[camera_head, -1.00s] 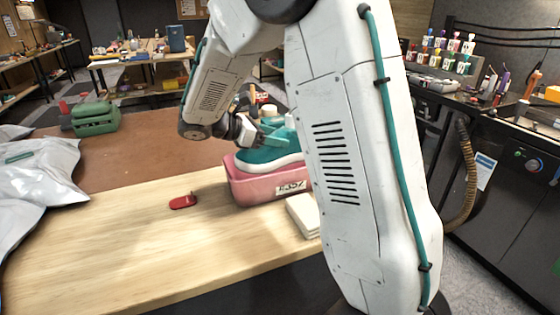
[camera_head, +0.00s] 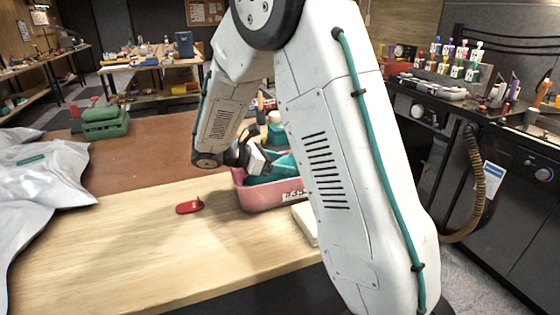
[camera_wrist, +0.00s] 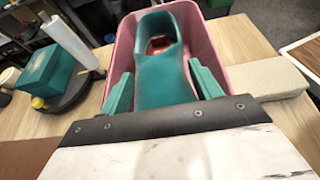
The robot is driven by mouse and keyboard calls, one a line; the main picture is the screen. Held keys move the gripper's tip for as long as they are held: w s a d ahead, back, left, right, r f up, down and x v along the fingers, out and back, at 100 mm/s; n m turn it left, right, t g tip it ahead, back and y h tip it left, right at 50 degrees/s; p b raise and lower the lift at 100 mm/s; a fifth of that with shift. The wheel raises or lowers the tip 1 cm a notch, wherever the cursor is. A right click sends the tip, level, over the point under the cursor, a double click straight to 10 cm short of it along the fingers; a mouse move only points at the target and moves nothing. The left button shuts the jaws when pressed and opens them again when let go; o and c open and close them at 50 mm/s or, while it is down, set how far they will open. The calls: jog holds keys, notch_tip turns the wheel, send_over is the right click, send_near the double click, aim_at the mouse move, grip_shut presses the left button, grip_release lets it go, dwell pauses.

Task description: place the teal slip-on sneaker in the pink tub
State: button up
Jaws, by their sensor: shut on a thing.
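The teal slip-on sneaker (camera_wrist: 165,80) is between the two green fingers of my gripper (camera_wrist: 163,92) in the wrist view, with its opening toward the far end. My gripper is shut on it. In the head view the sneaker (camera_head: 284,168) sits low inside the pink tub (camera_head: 268,203), and my gripper (camera_head: 255,162) is over the tub's left side. The tub's pink walls (camera_wrist: 207,40) surround the sneaker in the wrist view. My arm hides the tub's right part in the head view, and whether the sole touches the tub floor cannot be seen.
A red brush-like item (camera_head: 190,206) lies left of the tub. A pale block (camera_head: 306,222) lies beside the tub's right front. Grey plastic bags (camera_head: 40,180) cover the table's left end, with a green case (camera_head: 105,122) behind. The front wooden tabletop is mostly clear.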

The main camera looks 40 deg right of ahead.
jog(key=shift+f, duration=0.2)
jog(key=o, duration=1.5)
jog(key=shift+o, duration=0.2)
jog(key=shift+r, duration=0.2)
jog(key=r+v, duration=0.1)
jog(key=v, duration=1.1)
jog(key=s+a+r+m+t+y, duration=0.1)
jog(key=s+m+y, duration=0.5)
jog(key=s, duration=0.9)
jog(key=s+a+r+m+t+y, duration=0.2)
jog(key=s+a+m+t+y, duration=0.2)
jog(key=s, duration=1.1)
jog(key=a+m+y, duration=0.1)
jog(key=m+y, duration=0.2)
jog(key=m, duration=0.1)
jog(key=shift+s+r+m, duration=0.2)
jog(key=shift+m, duration=0.2)
